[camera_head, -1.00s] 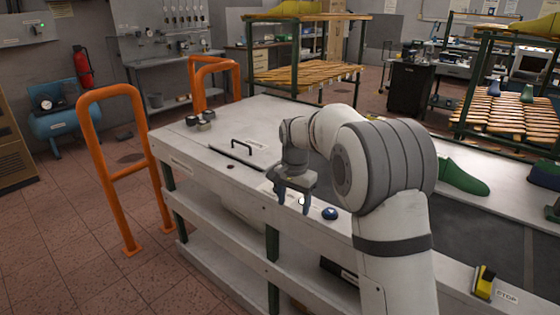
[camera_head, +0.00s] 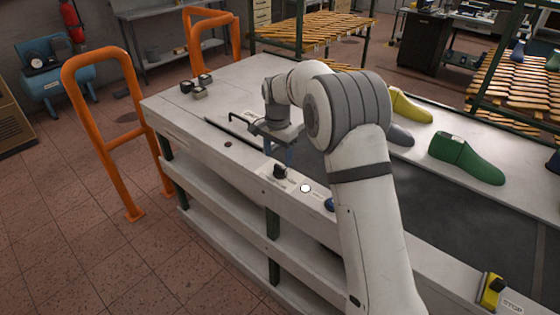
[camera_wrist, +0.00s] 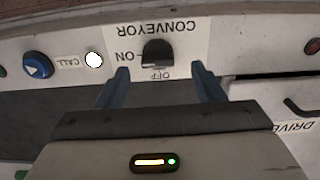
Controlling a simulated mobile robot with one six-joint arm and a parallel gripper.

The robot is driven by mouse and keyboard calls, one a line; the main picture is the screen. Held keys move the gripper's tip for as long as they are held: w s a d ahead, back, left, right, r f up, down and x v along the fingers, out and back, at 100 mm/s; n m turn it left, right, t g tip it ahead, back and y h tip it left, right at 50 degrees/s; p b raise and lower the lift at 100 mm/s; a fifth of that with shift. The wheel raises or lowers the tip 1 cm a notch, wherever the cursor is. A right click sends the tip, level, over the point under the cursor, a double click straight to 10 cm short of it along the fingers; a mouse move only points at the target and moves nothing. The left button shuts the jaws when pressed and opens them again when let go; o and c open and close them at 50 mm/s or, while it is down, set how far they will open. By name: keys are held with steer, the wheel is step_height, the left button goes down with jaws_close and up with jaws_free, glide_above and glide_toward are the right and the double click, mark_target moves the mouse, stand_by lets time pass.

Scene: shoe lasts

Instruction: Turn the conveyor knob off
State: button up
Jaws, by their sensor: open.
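The black conveyor knob (camera_head: 280,171) stands on the front edge of the pale bench top. In the wrist view the knob (camera_wrist: 158,53) sits on a white label reading CONVEYOR, upside down, with ON to its left and OFF just below it. Its exact pointing direction is hard to tell. My gripper (camera_head: 278,147) is open and empty, behind the knob in the head view. In the wrist view its two blue fingers (camera_wrist: 161,80) are spread wide, one toward each side of the knob and below it in the picture, with no visible contact.
A round white light or button (camera_head: 305,188) and a blue CALL button (camera_wrist: 38,65) lie beside the knob. A drive cover handle (camera_wrist: 300,108) is close to my gripper. A yellow stop box (camera_head: 491,290) is at lower right.

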mark_target(280, 166)
steer(key=shift+w+d+f, duration=0.1)
steer(key=shift+d+f, duration=0.1)
steer(key=shift+f, duration=0.95)
steer(key=shift+w+d+f, duration=0.1)
steer(key=shift+d+f, duration=0.05)
steer(key=shift+f, duration=1)
steer(key=shift+c, duration=0.3)
steer(key=c, duration=0.9)
steer(key=shift+a+r, duration=0.1)
steer(key=shift+a, duration=0.1)
steer(key=shift+d, duration=0.1)
